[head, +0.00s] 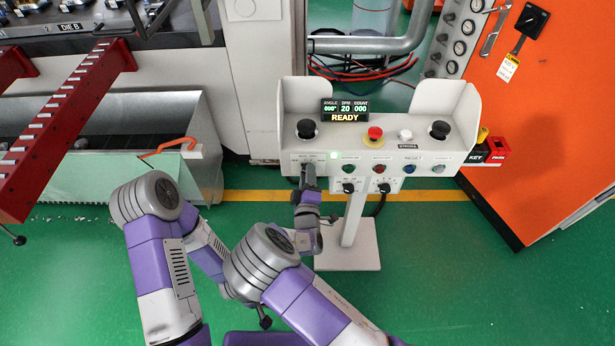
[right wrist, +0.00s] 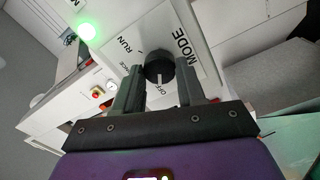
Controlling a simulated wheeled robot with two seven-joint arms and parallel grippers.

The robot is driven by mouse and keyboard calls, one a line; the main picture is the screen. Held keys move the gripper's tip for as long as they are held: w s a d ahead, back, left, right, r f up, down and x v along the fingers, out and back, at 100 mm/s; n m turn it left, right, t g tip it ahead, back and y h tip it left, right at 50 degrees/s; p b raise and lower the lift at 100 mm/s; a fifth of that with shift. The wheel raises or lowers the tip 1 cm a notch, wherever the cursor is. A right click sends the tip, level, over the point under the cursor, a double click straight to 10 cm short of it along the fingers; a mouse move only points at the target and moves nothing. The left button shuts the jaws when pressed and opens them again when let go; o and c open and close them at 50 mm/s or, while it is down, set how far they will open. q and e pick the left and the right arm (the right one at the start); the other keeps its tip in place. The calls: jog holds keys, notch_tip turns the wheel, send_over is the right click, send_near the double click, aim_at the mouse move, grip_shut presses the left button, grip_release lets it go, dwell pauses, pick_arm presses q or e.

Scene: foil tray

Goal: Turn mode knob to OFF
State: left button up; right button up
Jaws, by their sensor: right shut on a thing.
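The mode knob (right wrist: 160,68) is a round black knob on a white plate lettered MODE, RUN and OFF in the right wrist view. A pale mark on the knob faces the OFF lettering. My right gripper (right wrist: 159,75) has one finger on each side of the knob and is shut on it. In the head view my right gripper (head: 308,172) is at the lower left front of the white control console (head: 378,158) and hides the knob. My left arm is at the left, with its gripper hidden from view.
The console carries a READY display (head: 345,110), a red button (head: 375,133), black palm buttons and two lower selectors beside the gripper. A green lamp (right wrist: 88,30) is lit. An orange cabinet (head: 540,120) stands right; a metal chute (head: 110,150) is left.

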jog(key=shift+d+f, duration=0.1)
dwell(0.4)
jog(key=o, duration=1.1)
jog(key=shift+c, duration=0.2)
jog(key=shift+s, duration=0.1)
jog(key=s+p, duration=0.1)
jog(key=s, duration=0.6)
jog(key=shift+s, duration=0.2)
jog(key=shift+f, duration=0.1)
